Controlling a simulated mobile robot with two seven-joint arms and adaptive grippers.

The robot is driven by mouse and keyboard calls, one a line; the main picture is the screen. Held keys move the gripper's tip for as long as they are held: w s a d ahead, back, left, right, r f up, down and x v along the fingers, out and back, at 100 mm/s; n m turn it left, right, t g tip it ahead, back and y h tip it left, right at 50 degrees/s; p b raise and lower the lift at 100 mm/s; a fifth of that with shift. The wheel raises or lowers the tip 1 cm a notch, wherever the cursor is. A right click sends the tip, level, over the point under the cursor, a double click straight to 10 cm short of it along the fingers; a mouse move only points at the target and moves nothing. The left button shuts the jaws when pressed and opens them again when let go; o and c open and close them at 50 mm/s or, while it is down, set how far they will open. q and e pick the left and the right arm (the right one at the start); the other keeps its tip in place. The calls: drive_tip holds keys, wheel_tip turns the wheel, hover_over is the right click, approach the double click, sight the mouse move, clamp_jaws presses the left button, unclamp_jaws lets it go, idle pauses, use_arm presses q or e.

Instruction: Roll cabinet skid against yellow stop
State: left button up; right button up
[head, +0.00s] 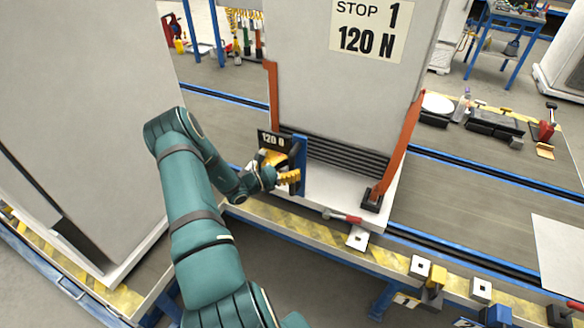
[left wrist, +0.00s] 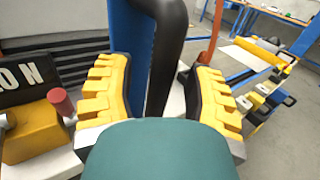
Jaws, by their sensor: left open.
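A tall grey cabinet (head: 350,90) marked "STOP 1 120 N" stands on a white skid (head: 325,188) between orange uprights. A blue post (head: 300,165) stands at the skid's near side, beside a black plate reading "120", partly hidden. My left gripper (head: 284,172) is at this post. In the left wrist view its yellow-padded fingers (left wrist: 160,88) are open, one on each side of a black bar handle (left wrist: 170,50) in front of the blue post (left wrist: 128,50). I cannot tell whether they touch it. A yellow block (head: 433,294) sits by the front rail, right of the skid; I cannot tell whether it is the stop.
A second grey cabinet (head: 85,110) stands close on the left. A red-handled lever (head: 342,217) lies at the skid's front edge. Blue rails (head: 460,261) and a yellow striped edge (head: 300,233) run along the platform. The grey deck right of the skid is largely clear.

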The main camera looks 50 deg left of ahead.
use_arm(q)
drive_tip(key=shift+w, duration=0.3)
clamp_jaws()
drive_tip(key=shift+d, duration=0.1)
